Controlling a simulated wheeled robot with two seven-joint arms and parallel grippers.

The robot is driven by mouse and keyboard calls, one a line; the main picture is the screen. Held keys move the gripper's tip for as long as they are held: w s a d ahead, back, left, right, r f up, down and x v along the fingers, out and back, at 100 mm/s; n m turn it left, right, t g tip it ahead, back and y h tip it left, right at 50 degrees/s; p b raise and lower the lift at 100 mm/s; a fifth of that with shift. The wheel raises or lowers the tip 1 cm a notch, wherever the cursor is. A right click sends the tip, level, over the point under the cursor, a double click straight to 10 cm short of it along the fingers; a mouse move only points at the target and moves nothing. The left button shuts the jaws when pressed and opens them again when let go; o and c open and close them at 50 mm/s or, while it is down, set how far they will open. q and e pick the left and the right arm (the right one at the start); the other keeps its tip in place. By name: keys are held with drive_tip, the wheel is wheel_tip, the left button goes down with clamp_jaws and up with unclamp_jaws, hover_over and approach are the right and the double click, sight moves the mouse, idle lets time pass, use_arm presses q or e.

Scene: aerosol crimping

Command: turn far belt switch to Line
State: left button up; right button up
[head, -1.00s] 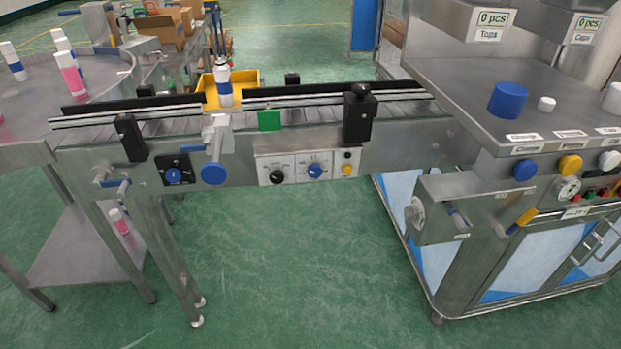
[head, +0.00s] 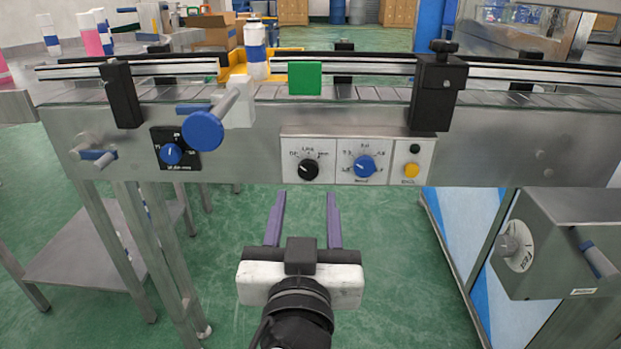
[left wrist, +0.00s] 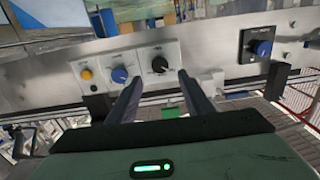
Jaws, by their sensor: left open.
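A pale control panel (head: 337,146) on the front of the conveyor carries a black rotary knob (head: 309,168) at its left. The lettering above this knob seems to include "Line", but it is small and the knob's pointer direction is unclear. My left gripper (head: 304,203) is open and empty, its two fingers pointing toward the panel from just below the black knob. In the left wrist view, the black knob (left wrist: 160,65) appears between and beyond the fingertips (left wrist: 158,82); I see no contact. My right gripper is not in view.
A blue knob (head: 364,167) and yellow button (head: 411,171) sit right of the black knob. A black plate with another blue knob (head: 171,154) and a large blue handwheel (head: 203,131) are left. A white-and-blue bottle (head: 256,52) stands behind the front rail.

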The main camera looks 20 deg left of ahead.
sight(308, 172)
use_arm(q)
drive_tip(key=x, duration=0.8)
drive_tip(key=shift+w+f+b, duration=0.1)
drive_tip(key=shift+w+b, duration=0.05)
drive_tip(key=shift+b, duration=0.15)
drive_tip(key=c, duration=1.1)
